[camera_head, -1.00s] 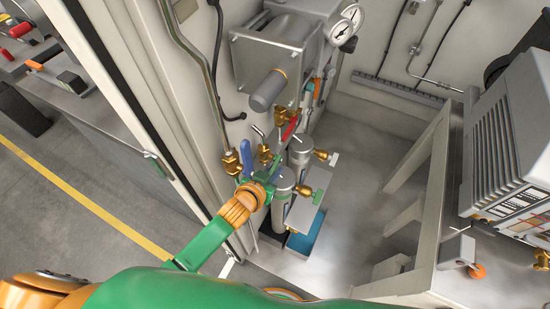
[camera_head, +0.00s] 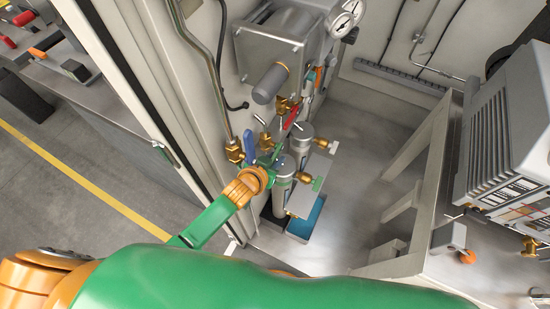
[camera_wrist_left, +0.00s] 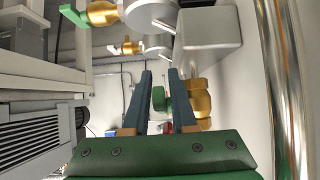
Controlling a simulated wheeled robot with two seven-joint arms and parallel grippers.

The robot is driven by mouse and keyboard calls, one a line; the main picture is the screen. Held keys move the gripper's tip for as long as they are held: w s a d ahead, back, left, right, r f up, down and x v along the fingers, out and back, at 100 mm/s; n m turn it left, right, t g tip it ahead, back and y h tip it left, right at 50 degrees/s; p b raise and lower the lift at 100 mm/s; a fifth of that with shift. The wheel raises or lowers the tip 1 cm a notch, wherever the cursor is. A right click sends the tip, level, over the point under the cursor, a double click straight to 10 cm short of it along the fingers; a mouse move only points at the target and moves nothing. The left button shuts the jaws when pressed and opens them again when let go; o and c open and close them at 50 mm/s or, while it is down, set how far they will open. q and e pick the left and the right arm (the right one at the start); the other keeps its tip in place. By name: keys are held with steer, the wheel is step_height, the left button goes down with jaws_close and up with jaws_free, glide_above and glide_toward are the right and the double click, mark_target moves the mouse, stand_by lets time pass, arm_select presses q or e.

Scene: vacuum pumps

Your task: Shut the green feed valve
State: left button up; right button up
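A green valve handle (camera_wrist_left: 158,98) shows between the two fingers of my left gripper (camera_wrist_left: 160,76) in the left wrist view, in front of a brass valve body (camera_wrist_left: 202,98). The fingers stand apart on either side of the handle, and I see no firm contact. In the head view my left gripper (camera_head: 272,158) is at the cluster of small valves beside the grey cylinders, and it partly hides the valve there. Another green handle (camera_head: 317,184) sits on a brass valve at the right of the cylinders; a green handle (camera_wrist_left: 73,16) also shows at the wrist view's upper left. My right gripper is not in view.
A blue handle (camera_head: 249,147) and a red handle (camera_head: 291,120) are close to my left gripper. A steel pipe (camera_head: 205,70) runs down the panel at left. A grey motor unit (camera_head: 510,140) on a frame stands at right.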

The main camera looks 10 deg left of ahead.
arm_select(q)
steer(key=shift+s+a+r, duration=0.1)
steer(key=shift+s+r, duration=0.1)
steer(key=shift+s, duration=0.1)
steer(key=p+v, duration=0.1)
steer(key=v, duration=0.2)
steer(key=shift+s+f, duration=0.15)
steer(key=shift+f, duration=0.05)
steer(key=s+a, duration=0.3)
steer(key=s, duration=0.7)
steer(key=shift+s+a+b, duration=0.25)
steer(key=shift+s+b, duration=0.05)
steer(key=shift+b, duration=0.05)
steer(key=shift+c, duration=0.2)
